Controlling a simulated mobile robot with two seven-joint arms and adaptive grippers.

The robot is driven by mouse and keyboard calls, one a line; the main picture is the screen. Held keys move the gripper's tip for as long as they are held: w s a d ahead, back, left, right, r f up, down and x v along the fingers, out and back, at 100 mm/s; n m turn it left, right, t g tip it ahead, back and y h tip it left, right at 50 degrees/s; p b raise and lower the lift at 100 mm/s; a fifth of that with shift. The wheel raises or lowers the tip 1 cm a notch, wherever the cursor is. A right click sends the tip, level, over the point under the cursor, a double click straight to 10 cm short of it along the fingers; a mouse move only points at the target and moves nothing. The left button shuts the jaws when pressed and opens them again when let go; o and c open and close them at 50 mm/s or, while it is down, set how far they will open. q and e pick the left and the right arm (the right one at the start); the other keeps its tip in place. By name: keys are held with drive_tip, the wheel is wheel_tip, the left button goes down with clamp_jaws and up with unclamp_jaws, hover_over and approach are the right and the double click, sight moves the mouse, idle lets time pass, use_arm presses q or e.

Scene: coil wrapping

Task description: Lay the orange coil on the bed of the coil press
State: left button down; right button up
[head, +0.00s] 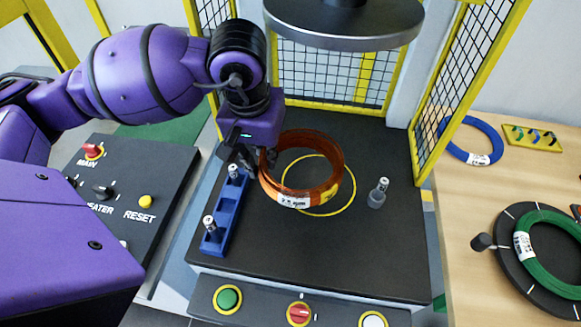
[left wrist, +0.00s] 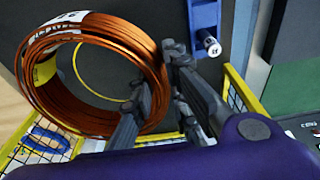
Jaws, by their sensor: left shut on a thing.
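The orange coil (head: 334,187) is a ring of copper-orange turns with white and yellow labels. My left gripper (head: 262,160) is shut on the coil's left side. The coil stands over the dark bed (head: 340,242) of the press, around most of a yellow circle marked there. I cannot tell whether it touches the bed. In the left wrist view the coil (left wrist: 62,101) fills the left part, with its wall between the fingers of my left gripper (left wrist: 157,95). The round press plate (head: 345,28) hangs above the bed. My right gripper is not in view.
A blue holder (head: 222,222) with metal pegs lies left of the coil, and a grey peg (head: 378,193) stands to its right. Yellow-framed mesh guards (head: 470,75) flank the bed. A wooden table at right bears a blue coil (head: 487,151) and a green coil (head: 523,246).

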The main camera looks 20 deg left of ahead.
use_arm(q)
drive_tip(key=w+d+f, duration=0.1)
drive_tip(key=w+f, duration=0.1)
drive_tip(key=w+d+f, duration=0.1)
drive_tip(key=w+f, duration=0.1)
drive_tip(key=w+d+f, duration=0.1)
drive_tip(key=f, duration=0.1)
drive_tip(key=shift+w+f, duration=0.15)
drive_tip(key=shift+w, duration=0.25)
drive_tip(key=shift+w+f, duration=0.1)
drive_tip(key=shift+f, duration=1.45)
drive_tip(key=shift+f, duration=0.15)
drive_tip(key=c, duration=1.7)
unclamp_jaws()
drive_tip(key=shift+s+r, duration=0.2)
drive_tip(key=shift+r, duration=1.05)
drive_tip(key=shift+s+r, duration=0.25)
drive_tip(key=shift+r, duration=1)
drive_tip(key=shift+s+r, duration=0.2)
drive_tip(key=shift+r, duration=1.05)
